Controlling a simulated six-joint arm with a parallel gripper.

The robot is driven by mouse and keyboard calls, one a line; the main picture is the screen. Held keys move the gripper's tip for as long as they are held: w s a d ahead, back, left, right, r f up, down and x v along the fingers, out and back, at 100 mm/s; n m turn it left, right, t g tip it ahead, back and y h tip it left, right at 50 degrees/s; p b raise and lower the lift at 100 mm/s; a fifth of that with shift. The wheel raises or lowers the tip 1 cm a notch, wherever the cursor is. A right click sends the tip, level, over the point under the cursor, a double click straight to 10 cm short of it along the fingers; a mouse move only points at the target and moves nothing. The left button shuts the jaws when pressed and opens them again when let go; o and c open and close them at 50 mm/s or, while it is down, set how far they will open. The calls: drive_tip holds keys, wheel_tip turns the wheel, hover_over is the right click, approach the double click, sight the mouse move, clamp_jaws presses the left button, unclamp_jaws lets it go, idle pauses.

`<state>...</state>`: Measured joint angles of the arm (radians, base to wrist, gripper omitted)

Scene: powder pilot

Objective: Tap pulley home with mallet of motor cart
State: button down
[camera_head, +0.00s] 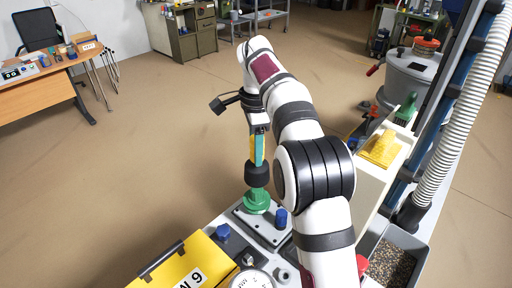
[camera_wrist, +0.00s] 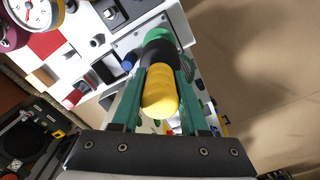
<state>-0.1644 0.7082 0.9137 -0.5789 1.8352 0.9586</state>
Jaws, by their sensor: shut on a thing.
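My gripper (camera_head: 257,150) is shut on the yellow handle of the mallet (camera_head: 257,175). The mallet hangs roughly upright with its black head down. The green pulley (camera_head: 257,201) sits on a grey plate (camera_head: 268,234) directly below the head; I cannot tell whether they touch. In the wrist view the teal fingers of my gripper (camera_wrist: 160,85) flank the mallet (camera_wrist: 160,92), with its handle end toward the camera. The pulley (camera_wrist: 158,33) shows as a green edge beyond the black head, which hides most of it.
A blue knob (camera_head: 282,217) stands on the plate right of the pulley. A yellow box (camera_head: 185,267) and a round gauge (camera_head: 251,280) are in front. A grey bin (camera_head: 395,258) of granules is at right. The floor left of the cart is clear.

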wheel_tip(320, 180, down, 6)
drive_tip(key=shift+r, duration=0.25)
wheel_tip(320, 180, up, 4)
drive_tip(key=shift+r, duration=0.55)
idle(0.7)
